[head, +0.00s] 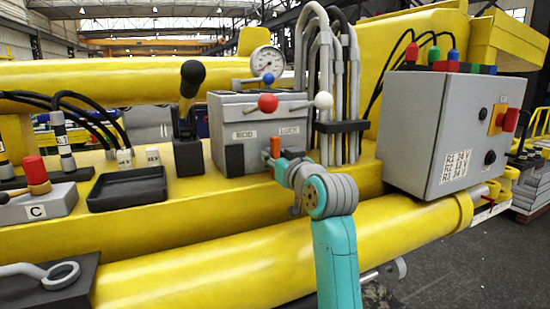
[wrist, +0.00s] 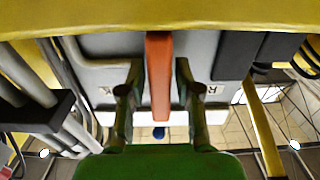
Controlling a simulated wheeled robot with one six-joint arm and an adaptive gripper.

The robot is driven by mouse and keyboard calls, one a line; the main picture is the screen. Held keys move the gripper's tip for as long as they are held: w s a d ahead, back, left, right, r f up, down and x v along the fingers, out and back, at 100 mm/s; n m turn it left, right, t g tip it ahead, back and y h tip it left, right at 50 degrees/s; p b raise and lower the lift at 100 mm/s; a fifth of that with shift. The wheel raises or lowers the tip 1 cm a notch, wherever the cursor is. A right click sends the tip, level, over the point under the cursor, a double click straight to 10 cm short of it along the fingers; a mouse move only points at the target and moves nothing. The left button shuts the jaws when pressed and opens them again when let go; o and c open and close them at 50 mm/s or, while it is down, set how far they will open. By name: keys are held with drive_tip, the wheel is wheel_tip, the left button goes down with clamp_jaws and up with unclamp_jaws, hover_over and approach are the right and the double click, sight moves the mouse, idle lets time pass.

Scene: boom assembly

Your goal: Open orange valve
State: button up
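The orange valve (head: 275,146) is a small orange handle low on the front of the grey valve box (head: 228,118). In the wrist view the orange handle (wrist: 159,72) stands upright in the picture between my two fingers. My gripper (head: 283,167) is right at the handle in the head view, with its fingertips partly hidden by the arm. In the wrist view my gripper (wrist: 158,92) is open, one finger on each side of the handle, with a narrow gap on both sides. How the handle joins the box is not clear.
The box carries red (head: 268,103), blue and white knobs and a pressure gauge (head: 267,61). Grey pipes (head: 340,90) rise close to its right. A grey control cabinet (head: 440,130) stands further right. A yellow cylinder (head: 240,250) runs below.

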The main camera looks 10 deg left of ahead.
drive_tip(key=shift+o, duration=0.2)
drive_tip(key=v, duration=1.2)
